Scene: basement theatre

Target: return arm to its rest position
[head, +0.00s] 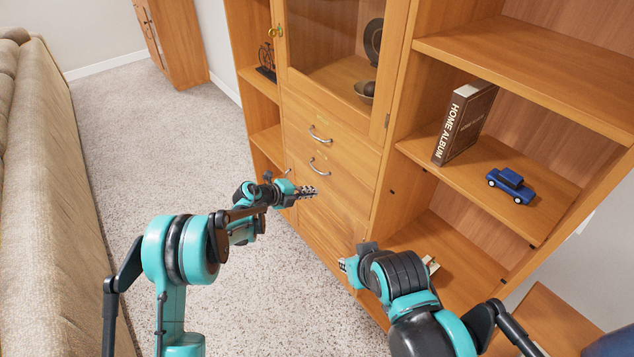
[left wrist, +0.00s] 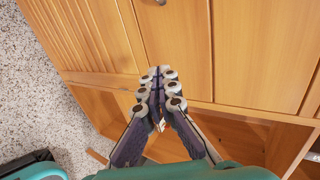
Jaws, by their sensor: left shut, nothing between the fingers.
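My left arm (head: 182,250) comes in from the left in the head view, bent at a teal and black joint and reaching toward the cabinet front. Its gripper (head: 308,191) is shut and empty, in front of the lower drawers. The left wrist view shows the same gripper (left wrist: 157,73) with its fingertips together and nothing between them, facing the wooden cabinet. My right arm (head: 402,285) comes in from the lower right, close to the lower shelf. Only a small end part of it shows, and I cannot make out its fingers.
The wooden cabinet (head: 334,120) has a glass door and drawers. A brown book (head: 465,122) and a blue toy car (head: 511,185) stand on its right shelf. A beige sofa (head: 40,190) runs along the left. Carpet (head: 130,130) between them is clear.

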